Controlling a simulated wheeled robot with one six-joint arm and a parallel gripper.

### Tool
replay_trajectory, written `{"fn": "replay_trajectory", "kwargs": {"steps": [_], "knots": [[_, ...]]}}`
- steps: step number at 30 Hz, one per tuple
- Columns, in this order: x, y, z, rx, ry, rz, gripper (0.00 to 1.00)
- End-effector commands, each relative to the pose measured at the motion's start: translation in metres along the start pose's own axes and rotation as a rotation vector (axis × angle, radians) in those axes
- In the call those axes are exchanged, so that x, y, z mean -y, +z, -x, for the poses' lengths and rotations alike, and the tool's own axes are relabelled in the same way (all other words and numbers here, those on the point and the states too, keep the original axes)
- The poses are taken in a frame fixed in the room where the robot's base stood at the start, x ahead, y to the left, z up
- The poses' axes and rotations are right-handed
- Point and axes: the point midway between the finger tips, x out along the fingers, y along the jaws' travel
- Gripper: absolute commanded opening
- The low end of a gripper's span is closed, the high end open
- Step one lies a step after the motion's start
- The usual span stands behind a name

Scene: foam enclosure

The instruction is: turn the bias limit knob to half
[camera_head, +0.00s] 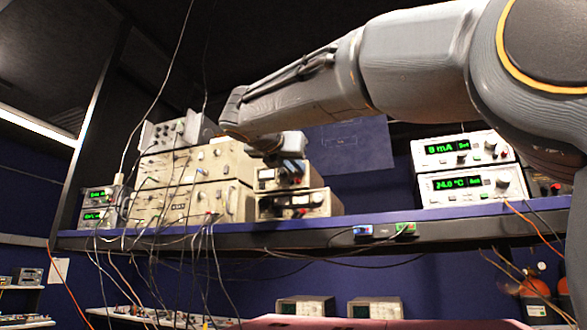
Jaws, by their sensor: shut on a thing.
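My arm reaches in from the upper right, and its wrist bends down in front of the small beige instruments at mid-shelf. My gripper (292,169) is small and dark in this view, at the front of the upper small beige unit (268,185). It is shut on what appears to be a knob on that front panel. The bias limit knob itself is hidden by the jaws, so its pointer and label cannot be read.
Below is another beige unit (325,203). Larger beige modules (168,170) with hanging cables stand to the left. Two green-display controllers (465,186) reading 8 mA and 24.0 °C are stacked at the right. The blue shelf edge (400,217) runs beneath; shelf space between is clear.

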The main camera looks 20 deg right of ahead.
Motion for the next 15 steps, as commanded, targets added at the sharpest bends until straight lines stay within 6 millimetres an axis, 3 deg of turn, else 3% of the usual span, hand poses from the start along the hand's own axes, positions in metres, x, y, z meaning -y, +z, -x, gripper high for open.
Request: {"fn": "replay_trajectory", "kwargs": {"steps": [15], "knots": [[0.0004, -0.0025, -0.0005, 0.009, 0.000, -0.432, 0.00]]}}
